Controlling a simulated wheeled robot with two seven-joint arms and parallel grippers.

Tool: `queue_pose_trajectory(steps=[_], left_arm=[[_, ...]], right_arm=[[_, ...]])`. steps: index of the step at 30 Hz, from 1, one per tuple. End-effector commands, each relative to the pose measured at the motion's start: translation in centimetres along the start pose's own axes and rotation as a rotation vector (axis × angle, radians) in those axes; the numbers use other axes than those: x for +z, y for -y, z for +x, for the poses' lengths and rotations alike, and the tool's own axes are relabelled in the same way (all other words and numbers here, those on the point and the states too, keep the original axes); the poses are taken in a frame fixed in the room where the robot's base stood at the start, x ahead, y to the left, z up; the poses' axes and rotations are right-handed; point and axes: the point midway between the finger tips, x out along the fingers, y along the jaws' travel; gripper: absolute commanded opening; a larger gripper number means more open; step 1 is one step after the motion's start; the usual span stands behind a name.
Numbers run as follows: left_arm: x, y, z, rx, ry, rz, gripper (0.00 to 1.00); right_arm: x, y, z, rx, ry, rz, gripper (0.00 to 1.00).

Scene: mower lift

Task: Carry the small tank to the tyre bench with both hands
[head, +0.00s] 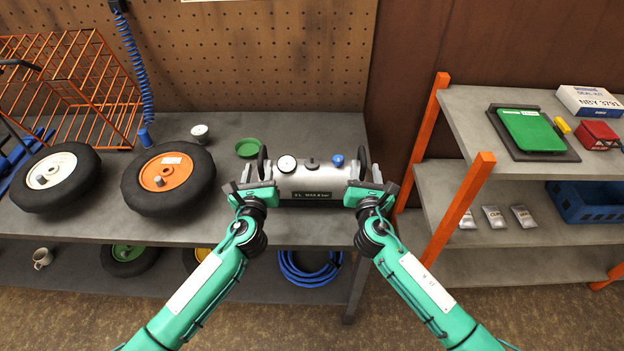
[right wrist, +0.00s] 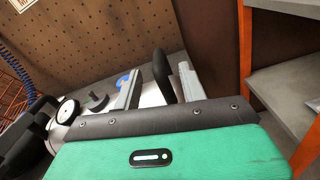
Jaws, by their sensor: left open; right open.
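The small tank (head: 313,178) is a silver cylinder with a dark label, a white gauge and a blue knob on top. It lies along the front right of the tyre bench (head: 225,230), with a black handle at each end. My left gripper (head: 253,181) is open at the tank's left handle (head: 263,160). My right gripper (head: 368,179) is open at the right handle (head: 363,158). In the right wrist view, the right handle (right wrist: 161,74) stands between the two apart fingers. The left fingers' exact fit around their handle is hard to tell.
Two wheels, one white-hubbed (head: 56,180) and one orange-hubbed (head: 168,180), lie left of the tank. A green dish (head: 248,147) sits behind it. An orange wire rack (head: 75,85) stands back left. An orange-posted shelf (head: 455,120) stands right, across a gap.

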Motion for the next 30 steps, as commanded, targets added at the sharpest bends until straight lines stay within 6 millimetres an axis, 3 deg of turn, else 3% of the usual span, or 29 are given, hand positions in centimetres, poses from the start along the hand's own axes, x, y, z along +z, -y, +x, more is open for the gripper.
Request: queue_pose_trajectory(steps=[3, 10, 23, 24, 30], left_arm=[[0.1, 0.0, 2.4, 0.001, 0.001, 0.0, 0.41], [0.0, 0.0, 5.5, 0.0, 0.0, -0.001, 0.41], [0.0, 0.0, 6.4, 0.0, -0.001, -0.001, 0.41], [0.0, 0.0, 6.4, 0.0, -0.001, -0.001, 0.39], [0.0, 0.0, 6.4, 0.0, -0.001, -0.001, 0.0]], right_arm=[[0.1, -0.1, 2.4, 0.0, 0.001, 0.001, 0.42], [0.0, 0.0, 5.5, 0.0, 0.0, 0.001, 0.42], [0.0, -0.1, 6.4, 0.001, 0.0, 0.002, 0.42], [0.0, -0.1, 6.4, 0.001, 0.0, 0.002, 0.4], [0.0, 0.0, 6.4, 0.001, -0.001, 0.002, 0.01]])
